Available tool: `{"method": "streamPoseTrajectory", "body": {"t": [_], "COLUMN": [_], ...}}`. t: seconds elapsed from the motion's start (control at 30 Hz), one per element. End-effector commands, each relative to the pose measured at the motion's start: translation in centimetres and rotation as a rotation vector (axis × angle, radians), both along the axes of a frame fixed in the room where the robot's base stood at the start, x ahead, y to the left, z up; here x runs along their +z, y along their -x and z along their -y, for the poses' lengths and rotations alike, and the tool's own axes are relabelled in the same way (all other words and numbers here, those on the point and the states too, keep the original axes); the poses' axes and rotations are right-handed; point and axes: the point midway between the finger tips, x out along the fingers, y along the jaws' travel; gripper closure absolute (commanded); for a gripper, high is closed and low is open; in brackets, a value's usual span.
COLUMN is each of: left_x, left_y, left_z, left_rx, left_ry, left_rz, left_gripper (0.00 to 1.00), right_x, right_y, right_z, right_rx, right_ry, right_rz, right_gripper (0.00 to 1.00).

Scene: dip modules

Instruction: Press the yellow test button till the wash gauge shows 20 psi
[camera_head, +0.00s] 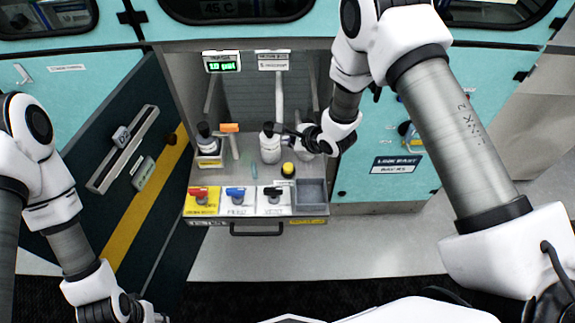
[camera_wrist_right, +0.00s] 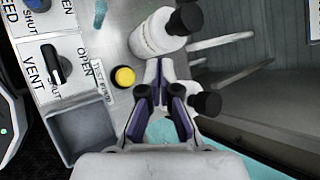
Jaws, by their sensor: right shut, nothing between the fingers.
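The yellow test button (camera_head: 289,169) stands on the grey bench behind the black valve. It also shows in the right wrist view (camera_wrist_right: 124,76), left of my right fingertips and apart from them. My right gripper (camera_head: 278,128) is shut and empty, above the bench by a white bottle; its closed fingers show in the right wrist view (camera_wrist_right: 158,90). The gauge display (camera_head: 222,67) at the back has green digits that look like 10 psi, but a decimal point is hard to rule out. My left gripper (camera_head: 150,316) is low at the left, its fingers unclear.
A white bottle with a black cap (camera_head: 270,146) stands close behind the button. Red (camera_head: 198,192), blue (camera_head: 236,193) and black (camera_head: 273,195) valve handles line the front, beside an empty grey tray (camera_head: 311,193). Another black-capped bottle (camera_head: 206,140) stands left.

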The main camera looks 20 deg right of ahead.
Motion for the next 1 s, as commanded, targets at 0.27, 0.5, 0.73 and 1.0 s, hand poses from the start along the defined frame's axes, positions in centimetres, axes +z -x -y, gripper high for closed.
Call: {"method": "streamPoseTrajectory", "body": {"t": [0.27,0.5,0.73,1.0], "left_x": [-2.4,-6.0,-7.4,-7.4], "left_y": [0.0,0.0,0.0,0.0], "left_z": [0.0,0.0,0.0,0.0], "left_rx": [0.000,0.000,0.000,0.000], "left_ry": [0.000,0.000,0.000,0.000], "left_rz": [0.000,0.000,0.000,0.000], "left_gripper": [0.58,0.58,0.58,0.58], "right_x": [-2.5,-6.2,-8.5,-8.8], "right_y": [0.0,0.0,0.1,0.0], "right_z": [0.0,0.0,0.0,0.0], "right_rx": [0.000,-0.001,-0.001,-0.001], "right_ry": [0.001,0.001,0.001,0.001], "right_rz": [-0.001,0.000,-0.002,0.000], "right_gripper": [1.00,1.00,1.00,1.00]}}
